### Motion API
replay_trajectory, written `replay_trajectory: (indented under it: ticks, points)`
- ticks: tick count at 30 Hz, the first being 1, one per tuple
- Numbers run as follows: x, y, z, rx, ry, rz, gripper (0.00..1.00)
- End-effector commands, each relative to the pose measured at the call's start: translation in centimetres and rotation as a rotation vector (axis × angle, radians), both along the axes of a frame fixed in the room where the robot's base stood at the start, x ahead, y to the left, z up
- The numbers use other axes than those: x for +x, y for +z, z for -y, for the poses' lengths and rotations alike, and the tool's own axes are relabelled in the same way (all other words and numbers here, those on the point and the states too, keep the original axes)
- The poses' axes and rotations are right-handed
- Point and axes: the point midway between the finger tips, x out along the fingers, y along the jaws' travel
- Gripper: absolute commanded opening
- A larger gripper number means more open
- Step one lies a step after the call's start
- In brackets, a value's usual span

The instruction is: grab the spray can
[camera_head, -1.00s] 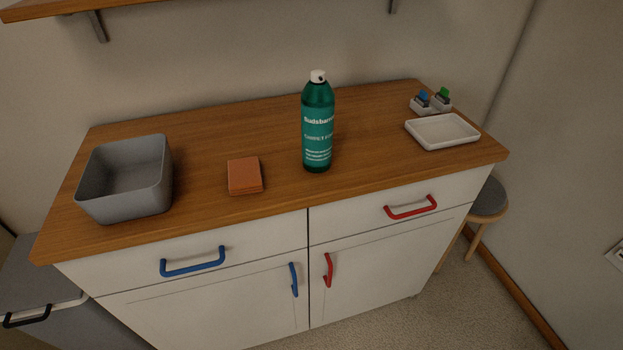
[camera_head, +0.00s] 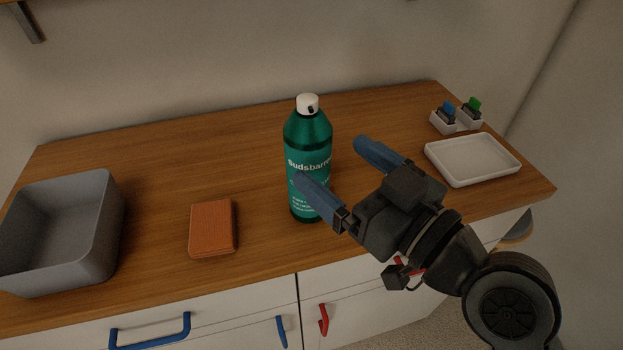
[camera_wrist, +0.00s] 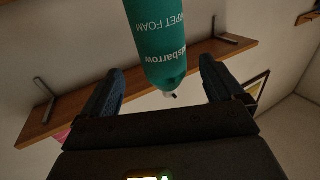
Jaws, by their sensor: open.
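The spray can (camera_head: 307,140) is green with a white cap and stands upright on the wooden counter. My gripper (camera_head: 338,166) is open just to the right of and in front of the can. One blue finger overlaps the can's lower label in the head view; the other is to its right. In the wrist view the can (camera_wrist: 156,45) appears upside down, between and beyond the two open fingers of my gripper (camera_wrist: 160,88). I cannot tell whether a finger touches the can.
An orange-brown block (camera_head: 212,228) lies left of the can, and a grey bin (camera_head: 105,225) stands further left. A white tray (camera_head: 475,178) and small holders (camera_head: 445,124) with blue and green tops are at the right. A shelf (camera_wrist: 205,52) shows in the wrist view.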

Motion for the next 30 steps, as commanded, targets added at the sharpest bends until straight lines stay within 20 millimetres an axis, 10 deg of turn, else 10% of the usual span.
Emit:
replay_trajectory:
  ticks: [30]
  points:
    - [5.9,0.2,-5.4,0.0,0.008,0.005,0.92]
